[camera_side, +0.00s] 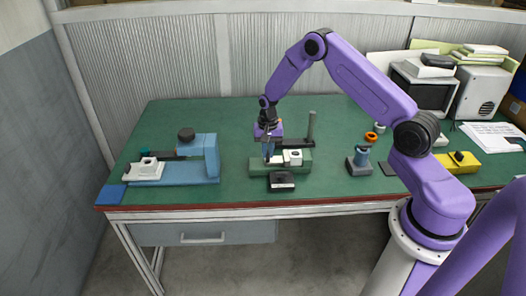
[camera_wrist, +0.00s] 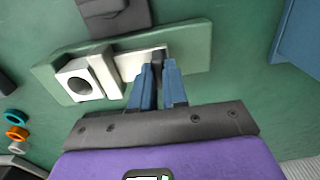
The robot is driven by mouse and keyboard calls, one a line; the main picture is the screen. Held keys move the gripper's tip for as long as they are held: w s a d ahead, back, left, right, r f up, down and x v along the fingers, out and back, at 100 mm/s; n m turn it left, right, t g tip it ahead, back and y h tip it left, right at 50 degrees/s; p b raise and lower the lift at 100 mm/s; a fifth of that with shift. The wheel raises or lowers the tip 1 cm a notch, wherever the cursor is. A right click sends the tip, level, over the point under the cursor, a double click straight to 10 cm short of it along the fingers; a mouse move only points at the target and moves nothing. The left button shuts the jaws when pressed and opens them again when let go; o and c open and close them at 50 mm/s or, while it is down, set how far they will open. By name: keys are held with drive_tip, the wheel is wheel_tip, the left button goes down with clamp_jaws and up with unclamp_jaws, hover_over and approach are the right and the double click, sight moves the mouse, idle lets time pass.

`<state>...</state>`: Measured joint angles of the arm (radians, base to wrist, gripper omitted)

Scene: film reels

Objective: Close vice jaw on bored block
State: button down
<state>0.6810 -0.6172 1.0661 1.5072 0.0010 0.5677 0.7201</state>
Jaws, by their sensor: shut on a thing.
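The green vice (camera_side: 305,169) stands in the middle of the bench; its base (camera_wrist: 195,42) also shows in the wrist view. The white bored block (camera_side: 295,157) sits toward one end, its dark round bore (camera_wrist: 79,85) facing the wrist camera. A pale jaw plate (camera_wrist: 104,73) stands right beside the block; I cannot tell if they touch. A white slide (camera_wrist: 132,65) runs from the plate toward my gripper. My gripper (camera_side: 268,158) is over the vice, its blue fingers (camera_wrist: 158,70) shut on a dark upright handle (camera_wrist: 157,56) at the slide's end.
A black-topped block (camera_side: 281,181) lies just in front of the vice. A blue fixture (camera_side: 205,160) stands left, a grey post (camera_side: 311,128) behind, a blue-topped stand (camera_side: 359,160) right. Orange ring (camera_side: 371,137) and yellow block (camera_side: 459,162) lie farther right. Green bench between fixtures is clear.

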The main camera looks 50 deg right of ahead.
sight(268, 153)
drive_tip(key=c, duration=1.1)
unclamp_jaws()
drive_tip(key=shift+c, duration=0.2)
drive_tip(key=shift+r, duration=0.1)
wheel_tip(268, 153, up, 17)
drive_tip(key=shift+r, duration=0.15)
